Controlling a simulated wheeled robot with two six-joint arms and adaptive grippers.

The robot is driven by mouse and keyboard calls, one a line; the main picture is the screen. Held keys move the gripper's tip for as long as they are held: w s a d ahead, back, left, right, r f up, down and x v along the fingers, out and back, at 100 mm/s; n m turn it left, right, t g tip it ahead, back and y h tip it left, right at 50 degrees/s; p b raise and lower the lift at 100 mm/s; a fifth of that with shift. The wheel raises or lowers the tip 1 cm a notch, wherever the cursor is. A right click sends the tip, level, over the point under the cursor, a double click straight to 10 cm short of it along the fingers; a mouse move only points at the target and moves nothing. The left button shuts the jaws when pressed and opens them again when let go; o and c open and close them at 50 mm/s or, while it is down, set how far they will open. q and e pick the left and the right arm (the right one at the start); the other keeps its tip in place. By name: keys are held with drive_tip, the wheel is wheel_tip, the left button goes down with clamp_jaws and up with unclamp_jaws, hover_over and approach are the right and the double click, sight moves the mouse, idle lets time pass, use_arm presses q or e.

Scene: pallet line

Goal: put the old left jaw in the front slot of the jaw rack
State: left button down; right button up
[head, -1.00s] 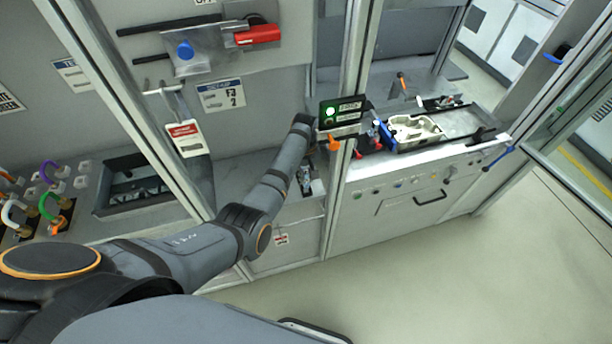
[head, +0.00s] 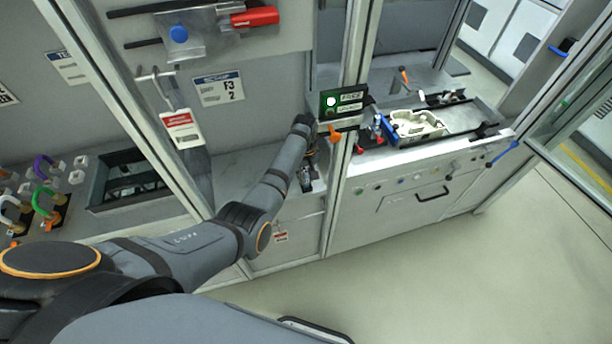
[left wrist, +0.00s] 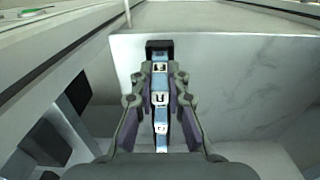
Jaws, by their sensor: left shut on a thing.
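My left gripper (head: 307,183) is low over the grey bay behind the centre post, partly hidden by my forearm and wrist. In the left wrist view my left gripper (left wrist: 160,68) is shut on a dark block (left wrist: 159,46) at its fingertips. This block looks like the old left jaw, but little of it shows beyond the fingers. A pale panel lies behind it. Dark blocks (left wrist: 43,146) stand to the left of the fingers in the wrist view. I cannot tell whether they belong to the jaw rack or which slot is the front one. My right gripper is not in view.
The centre post (head: 346,150) and a green-lit display box (head: 343,103) stand close to my left wrist. A pale casting (head: 417,126) sits at the station on the right. A dark tray (head: 97,192) is recessed in the left bench. A red tag (head: 182,129) hangs above.

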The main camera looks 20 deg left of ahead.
use_arm(q)
drive_tip(key=shift+f, duration=0.5)
idle(0.3)
drive_tip(key=c, duration=1.3)
unclamp_jaws()
drive_tip(key=shift+o, duration=0.2)
wheel_tip(320, 180, up, 12)
drive_tip(key=shift+r, duration=0.1)
